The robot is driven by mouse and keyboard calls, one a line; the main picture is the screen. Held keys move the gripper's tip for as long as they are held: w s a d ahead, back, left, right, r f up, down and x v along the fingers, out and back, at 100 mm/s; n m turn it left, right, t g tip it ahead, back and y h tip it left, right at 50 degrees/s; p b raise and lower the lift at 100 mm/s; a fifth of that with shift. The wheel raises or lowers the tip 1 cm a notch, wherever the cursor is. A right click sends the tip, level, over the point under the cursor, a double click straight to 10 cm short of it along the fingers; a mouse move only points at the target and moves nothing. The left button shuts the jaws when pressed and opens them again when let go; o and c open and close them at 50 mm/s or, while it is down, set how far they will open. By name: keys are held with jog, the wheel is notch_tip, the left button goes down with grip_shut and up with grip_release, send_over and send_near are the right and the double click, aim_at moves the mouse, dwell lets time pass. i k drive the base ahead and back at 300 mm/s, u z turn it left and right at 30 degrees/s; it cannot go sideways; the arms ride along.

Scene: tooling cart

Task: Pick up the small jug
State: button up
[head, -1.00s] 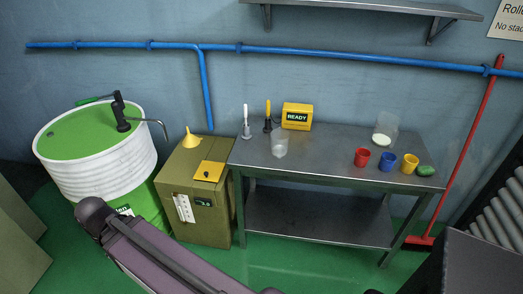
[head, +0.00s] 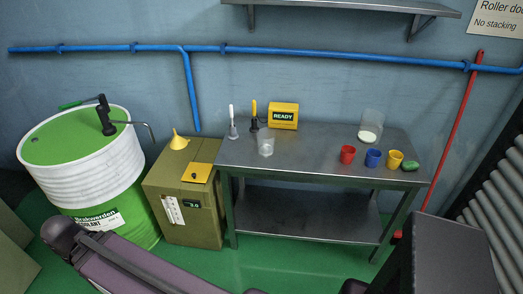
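A small translucent jug (head: 265,147) stands upright on the left part of the grey metal table (head: 310,157), in front of the brush-like tools. A larger clear container (head: 371,126) with white contents stands at the back right of the table. It is too small to tell whether either has a handle. My gripper does not show in the head view; only dark links of my arm cross the lower edge. Nothing of mine touches the jug.
Red (head: 347,155), blue (head: 373,158) and yellow (head: 395,160) cups and a green item (head: 411,165) stand at the table's right. A yellow READY box (head: 284,116) is at the back. An olive cabinet (head: 185,213) and green-white drum (head: 84,163) stand left.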

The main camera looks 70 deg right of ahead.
aim_at(266, 136)
jog(key=u, duration=0.05)
jog(key=k, duration=1.65)
jog(key=z, duration=1.9)
jog(key=i, duration=0.75)
jog(key=u, duration=0.1)
